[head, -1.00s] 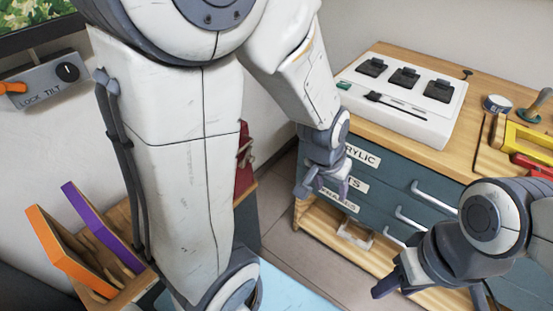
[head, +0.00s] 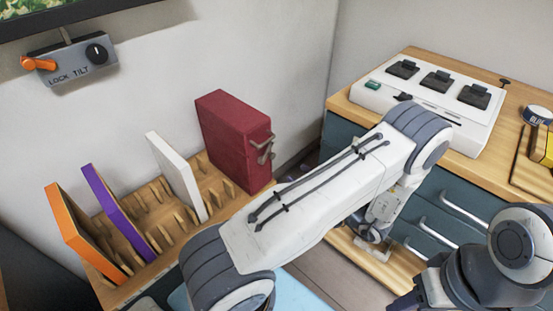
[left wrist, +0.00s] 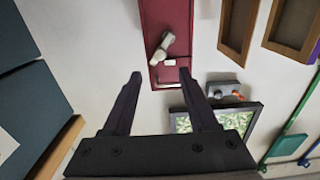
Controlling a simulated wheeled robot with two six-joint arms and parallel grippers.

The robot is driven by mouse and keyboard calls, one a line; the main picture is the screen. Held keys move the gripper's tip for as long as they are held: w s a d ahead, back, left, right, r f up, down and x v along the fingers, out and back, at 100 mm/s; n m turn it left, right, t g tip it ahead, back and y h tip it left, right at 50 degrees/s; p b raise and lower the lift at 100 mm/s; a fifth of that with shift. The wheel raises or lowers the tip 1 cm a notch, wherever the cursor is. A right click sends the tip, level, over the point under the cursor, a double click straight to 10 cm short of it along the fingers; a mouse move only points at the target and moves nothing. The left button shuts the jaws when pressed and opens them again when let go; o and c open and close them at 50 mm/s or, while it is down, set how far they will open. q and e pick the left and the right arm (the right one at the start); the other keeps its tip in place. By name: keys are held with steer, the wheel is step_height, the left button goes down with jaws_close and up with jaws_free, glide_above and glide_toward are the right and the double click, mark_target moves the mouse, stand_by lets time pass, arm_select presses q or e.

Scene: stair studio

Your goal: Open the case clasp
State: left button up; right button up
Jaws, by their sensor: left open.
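The dark red case (head: 225,140) stands upright at the right end of the wooden rack. Its grey metal clasp hardware (head: 265,152) is on the narrow side facing right. In the left wrist view the red case (left wrist: 168,15) lies ahead of the fingers, with a pale fitting (left wrist: 162,48) on its face. My left gripper (left wrist: 161,76) is open and empty, apart from the case. In the head view it is partly hidden below my left forearm. My right gripper (head: 404,301) is at the bottom right, cut by the frame edge; its jaws are unclear.
The wooden rack (head: 135,262) also holds orange, purple and white panels. A blue drawer cabinet (head: 440,205) with a wooden top carries a white device (head: 415,100). A grey box labelled LOCK TILT (head: 72,62) is on the wall. A floor gap lies between rack and cabinet.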

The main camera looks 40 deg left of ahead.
mark_target(274, 157)
arm_select(q)
steer(key=a, duration=1)
steer(key=shift+w, duration=0.35)
jaws_close()
